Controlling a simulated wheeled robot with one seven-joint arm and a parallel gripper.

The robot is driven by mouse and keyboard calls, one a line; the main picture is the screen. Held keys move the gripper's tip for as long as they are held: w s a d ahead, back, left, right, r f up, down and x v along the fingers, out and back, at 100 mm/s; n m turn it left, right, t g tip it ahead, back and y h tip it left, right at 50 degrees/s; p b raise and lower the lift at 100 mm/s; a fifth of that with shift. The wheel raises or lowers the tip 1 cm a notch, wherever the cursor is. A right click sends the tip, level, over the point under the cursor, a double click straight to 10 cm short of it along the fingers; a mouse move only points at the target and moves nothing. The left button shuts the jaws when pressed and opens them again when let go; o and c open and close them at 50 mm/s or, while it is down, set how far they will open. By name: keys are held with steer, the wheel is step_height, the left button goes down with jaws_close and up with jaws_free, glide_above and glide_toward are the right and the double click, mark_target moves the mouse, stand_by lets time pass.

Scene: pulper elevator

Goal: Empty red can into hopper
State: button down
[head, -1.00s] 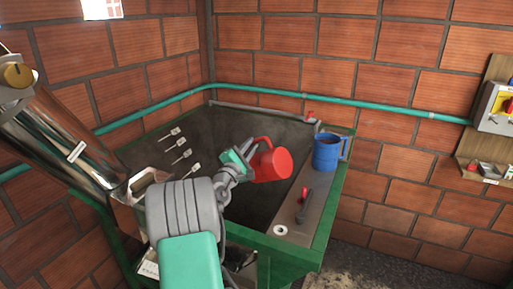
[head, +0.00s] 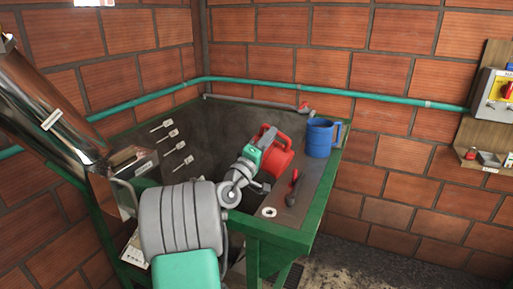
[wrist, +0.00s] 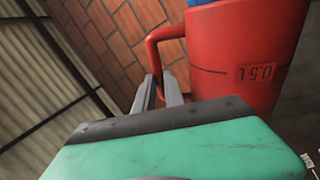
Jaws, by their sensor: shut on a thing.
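The red can (head: 279,160) is held above the right side of the hopper (head: 222,118), a green-rimmed tank with dark grey inner walls, near its right-hand ledge. My gripper (head: 262,139) is shut on the can's handle, and my wrist partly covers the can. In the wrist view, the red can (wrist: 238,62) shows a "0,5L" mark upside down in the picture. My gripper's fingers (wrist: 160,92) are at its handle there. The inside of the can is hidden, and I cannot tell what it contains.
A blue mug (head: 319,138) stands on the ledge (head: 285,214), close behind the red can. A dark tool with a red part (head: 292,190) and a white ring (head: 268,212) lie there too. A shiny metal tube (head: 50,118) is at the left. A switch box (head: 496,100) hangs at right.

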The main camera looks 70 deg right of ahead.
mark_target(282, 161)
steer(key=s+m+b, duration=0.1)
steer(key=m, duration=0.1)
steer(key=s+f+m+g+y+b, duration=0.1)
steer(key=m+b, duration=0.1)
steer(key=s+m+g+b, duration=0.1)
steer(key=m, duration=0.1)
steer(key=shift+s+a+f, duration=0.15)
steer(key=shift+s+a, duration=0.1)
steer(key=shift+a, duration=0.15)
steer(key=f+m+g+y+b, duration=0.1)
steer(key=m+b, duration=0.1)
steer(key=b, duration=0.2)
steer(key=s+f+m+b, duration=0.1)
steer(key=m+b, duration=0.2)
steer(key=b, duration=0.1)
steer(key=shift+s+a+f+g+y, duration=0.1)
steer(key=shift+s+f+g+y, duration=0.1)
steer(key=shift+g+y, duration=0.2)
steer(key=f+m+b, duration=0.1)
steer(key=b, duration=0.1)
steer(key=f+m+y+b, duration=0.1)
steer(key=b, duration=0.1)
steer(key=f+m+b, duration=0.1)
steer(key=b, duration=0.1)
steer(key=shift+w+f+m, duration=0.25)
steer(key=shift+f+m, duration=0.15)
steer(key=shift+w+f+m+y+b, duration=0.1)
steer(key=shift+f+m+y+b, duration=0.4)
steer(key=shift+f+m+b, duration=0.45)
steer(key=shift+r, duration=0.25)
